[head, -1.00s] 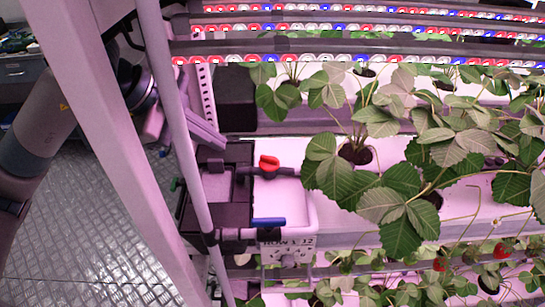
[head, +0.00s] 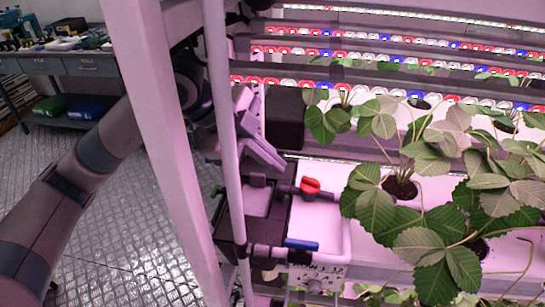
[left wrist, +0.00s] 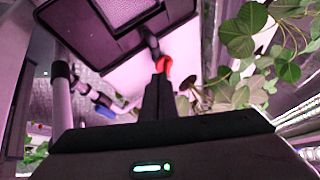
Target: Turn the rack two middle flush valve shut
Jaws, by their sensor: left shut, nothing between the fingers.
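A valve with a red handle (head: 310,186) sits on a dark pipe beside a black box (head: 232,222) at the left end of a white grow channel. The red handle also shows in the left wrist view (left wrist: 164,66), just beyond my fingertips. A blue lever handle (head: 301,244) sits lower, near the label plate; it shows in the left wrist view too (left wrist: 104,111). My left gripper (head: 277,163) is shut and empty, up and left of the red handle. In the left wrist view its fingers (left wrist: 160,80) look close to the red handle; contact cannot be told. My right gripper is out of view.
Leafy strawberry plants (head: 420,250) crowd the channel to the right. A label plate (head: 318,277) hangs below the valves. A bench (head: 70,65) stands back left.

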